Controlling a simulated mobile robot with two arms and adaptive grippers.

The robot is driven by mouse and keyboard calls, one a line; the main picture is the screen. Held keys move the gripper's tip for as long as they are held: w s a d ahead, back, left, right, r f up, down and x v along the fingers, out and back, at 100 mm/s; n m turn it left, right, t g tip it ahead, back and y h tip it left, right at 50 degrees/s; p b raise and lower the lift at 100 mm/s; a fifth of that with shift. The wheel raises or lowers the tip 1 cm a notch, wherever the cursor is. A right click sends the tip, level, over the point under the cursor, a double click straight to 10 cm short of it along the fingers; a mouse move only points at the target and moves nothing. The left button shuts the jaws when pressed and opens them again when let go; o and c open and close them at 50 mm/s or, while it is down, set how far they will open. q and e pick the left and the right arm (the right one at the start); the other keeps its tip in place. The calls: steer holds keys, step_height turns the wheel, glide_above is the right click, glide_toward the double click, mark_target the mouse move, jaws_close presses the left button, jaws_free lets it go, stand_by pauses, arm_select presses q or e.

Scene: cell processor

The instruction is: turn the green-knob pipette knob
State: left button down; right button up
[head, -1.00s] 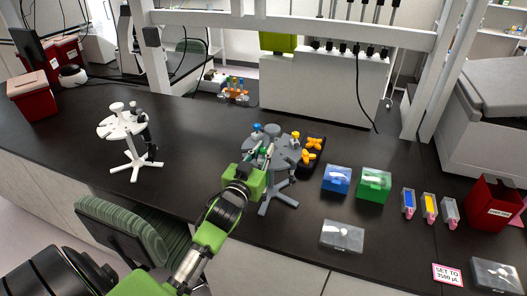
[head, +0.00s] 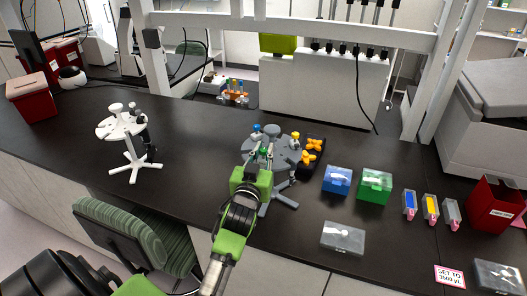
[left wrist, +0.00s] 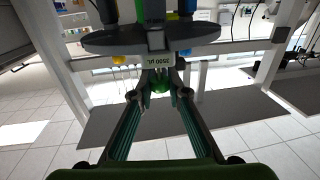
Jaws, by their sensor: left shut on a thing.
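The grey round pipette stand (head: 284,147) stands on the black bench and holds pipettes with blue, yellow and green tops. My left gripper (head: 263,153) reaches the near side of the stand. In the left wrist view my left gripper (left wrist: 160,88) has its fingertips closed on the green knob (left wrist: 160,80), just below the stand's disc. A label (left wrist: 157,61) reading about 3500 µL shows above the knob. The fingers largely hide the green-knob pipette in the head view. My right gripper is not in view.
A sign (head: 449,275) reads "SET TO 3500 µL". Blue box (head: 337,180), green box (head: 374,186) and clear box (head: 342,238) lie right of the stand. A white stand (head: 122,126) is at left. The bench between the stands is clear.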

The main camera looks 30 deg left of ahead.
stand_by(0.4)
arm_select(q)
steer(key=c, duration=1.9)
jaws_free()
steer(key=shift+s, duration=0.1)
steer(key=v, duration=0.7)
steer(key=shift+s+d, duration=0.1)
steer(key=shift+s, duration=0.05)
